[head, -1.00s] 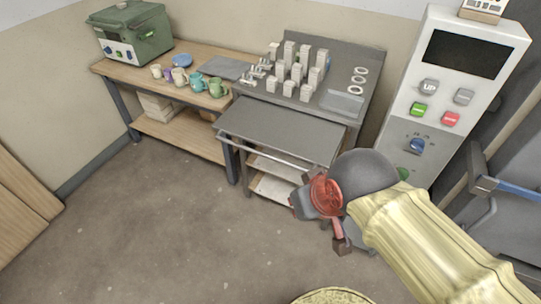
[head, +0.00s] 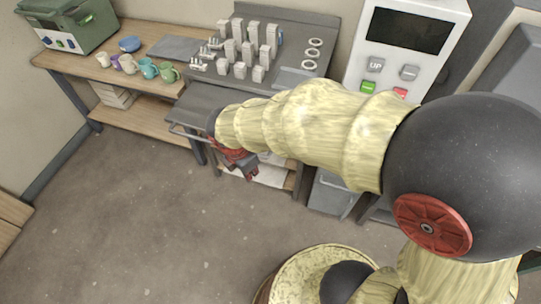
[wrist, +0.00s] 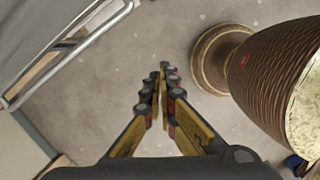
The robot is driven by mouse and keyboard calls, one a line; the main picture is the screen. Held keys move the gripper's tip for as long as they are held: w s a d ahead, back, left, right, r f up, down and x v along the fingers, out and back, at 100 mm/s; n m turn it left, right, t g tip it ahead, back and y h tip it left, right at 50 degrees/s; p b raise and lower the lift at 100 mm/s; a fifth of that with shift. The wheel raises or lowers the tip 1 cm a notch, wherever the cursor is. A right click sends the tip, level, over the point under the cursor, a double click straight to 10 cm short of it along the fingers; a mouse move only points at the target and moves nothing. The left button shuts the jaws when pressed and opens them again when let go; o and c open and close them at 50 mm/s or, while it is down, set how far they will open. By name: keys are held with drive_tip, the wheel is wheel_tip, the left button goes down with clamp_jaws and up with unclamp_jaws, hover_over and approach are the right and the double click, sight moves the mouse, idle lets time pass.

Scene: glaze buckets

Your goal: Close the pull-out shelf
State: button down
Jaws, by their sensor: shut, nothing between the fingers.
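The pull-out shelf (head: 203,97) is a dark grey panel that juts out from the grey metal table (head: 287,73). A metal handle bar (head: 188,133) runs along its front edge. My arm hides the shelf's right part in the head view. In the wrist view the shelf (wrist: 35,25) and its handle bar (wrist: 75,47) lie at the upper left. My gripper (head: 246,172) hangs in front of the shelf, over the floor. In the wrist view the gripper (wrist: 163,78) has its fingertips together, with nothing between them, apart from the bar.
Several white blocks and rings stand on the metal table. A wooden bench (head: 150,82) at left holds mugs and a green kiln (head: 68,22). A control cabinet (head: 392,62) stands at right. The floor (head: 130,220) in front is clear.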

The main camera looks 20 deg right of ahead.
drive_tip(key=w+d+f+n+b, duration=0.4)
drive_tip(key=w+f+n+b, duration=0.1)
drive_tip(key=w+f+n, duration=0.1)
drive_tip(key=shift+w+d+f+t, duration=0.3)
drive_tip(key=shift+w+f, duration=0.3)
drive_tip(key=shift+f, duration=0.4)
drive_tip(key=w+d+p, duration=0.4)
drive_tip(key=w+d, duration=0.1)
drive_tip(key=w, duration=0.1)
drive_tip(key=w+d+p, duration=0.4)
drive_tip(key=w+d, duration=0.1)
drive_tip(key=w, duration=0.1)
drive_tip(key=w+d+p, duration=0.5)
drive_tip(key=w, duration=0.2)
drive_tip(key=shift+w+r, duration=0.1)
